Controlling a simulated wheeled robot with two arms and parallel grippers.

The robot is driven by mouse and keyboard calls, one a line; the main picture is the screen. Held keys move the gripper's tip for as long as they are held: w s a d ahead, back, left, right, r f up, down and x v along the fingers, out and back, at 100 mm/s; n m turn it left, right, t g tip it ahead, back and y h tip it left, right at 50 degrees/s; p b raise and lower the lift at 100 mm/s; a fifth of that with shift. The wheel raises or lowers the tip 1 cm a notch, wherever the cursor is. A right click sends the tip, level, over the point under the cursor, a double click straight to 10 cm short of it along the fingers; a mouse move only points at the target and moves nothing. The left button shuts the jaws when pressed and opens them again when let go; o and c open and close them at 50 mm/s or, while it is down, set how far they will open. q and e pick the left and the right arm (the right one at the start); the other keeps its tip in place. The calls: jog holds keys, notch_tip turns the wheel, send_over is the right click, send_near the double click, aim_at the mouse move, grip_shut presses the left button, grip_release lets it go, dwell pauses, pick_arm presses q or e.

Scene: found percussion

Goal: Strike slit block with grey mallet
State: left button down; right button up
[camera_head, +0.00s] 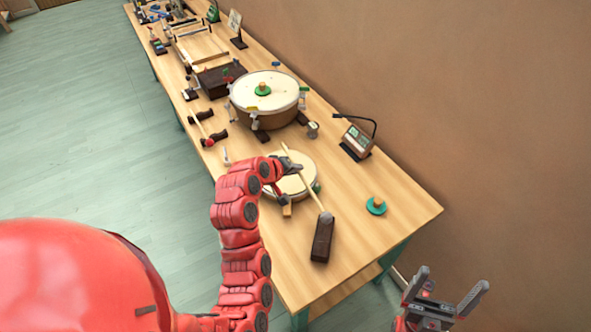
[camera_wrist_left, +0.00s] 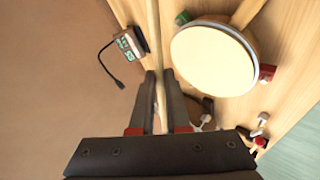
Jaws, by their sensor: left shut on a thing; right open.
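My left gripper (camera_head: 288,168) is shut on the pale wooden handle of the grey mallet (camera_head: 307,188). The handle also shows between the fingers in the left wrist view (camera_wrist_left: 157,100). The mallet slants down to the right, and its small grey head (camera_head: 326,217) appears at the upper end of the slit block (camera_head: 321,243). I cannot tell whether the head touches the block. The slit block is a dark brown bar lying near the table's close end. My right gripper (camera_head: 453,288) is open and empty, beyond the table's right corner.
A pale round drum (camera_head: 296,164) lies beneath my left gripper and also shows in the left wrist view (camera_wrist_left: 213,58). A larger drum (camera_head: 270,97) stands behind it. A green disc with a knob (camera_head: 376,206) and a small display device (camera_head: 356,142) are on the right.

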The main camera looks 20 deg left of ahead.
pick_arm(q)
notch_tip(320, 180, down, 6)
jog(key=s+d+y+b, duration=0.1)
jog(key=d+b, duration=0.1)
jog(key=b, duration=0.2)
notch_tip(320, 180, up, 6)
jog(key=m+t+p, duration=0.1)
jog(key=p, duration=0.2)
jog(key=shift+a+r, duration=0.2)
jog(key=shift+a, duration=0.1)
